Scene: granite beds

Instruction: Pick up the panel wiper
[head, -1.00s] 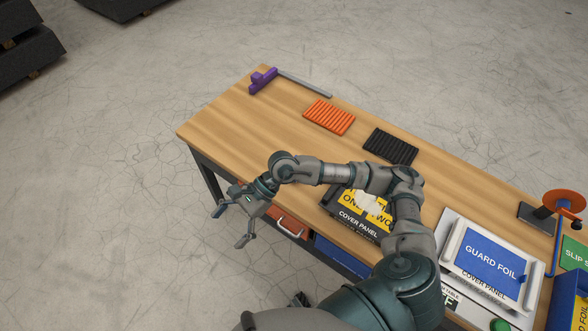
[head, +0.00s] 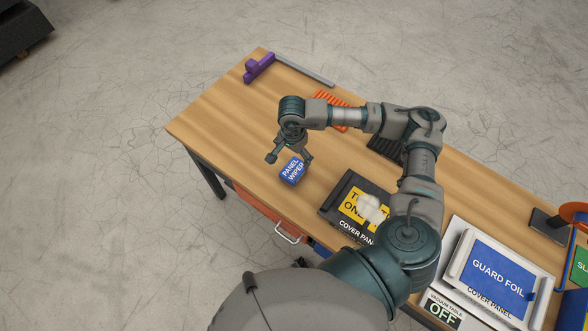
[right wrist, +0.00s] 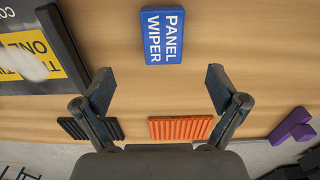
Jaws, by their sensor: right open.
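The panel wiper (head: 293,171) is a small blue block with white lettering, lying on the wooden table near its front edge. My right gripper (head: 290,158) is over the table right by the wiper, pointing down, with its fingers apart and nothing between them. In the right wrist view the wiper (right wrist: 163,36) shows whole at the top centre, beyond the open fingertips (right wrist: 161,85) and roughly centred between them sideways. The gripper appears above the wiper and not touching it. My left gripper is not in view.
A black box marked cover panel (head: 335,208) stands right of the wiper. An orange ribbed pad (head: 322,97), a black ribbed pad (head: 385,148) and a purple-handled tool (head: 259,68) lie farther back. A drawer handle (head: 290,236) projects at the front. The table's left part is clear.

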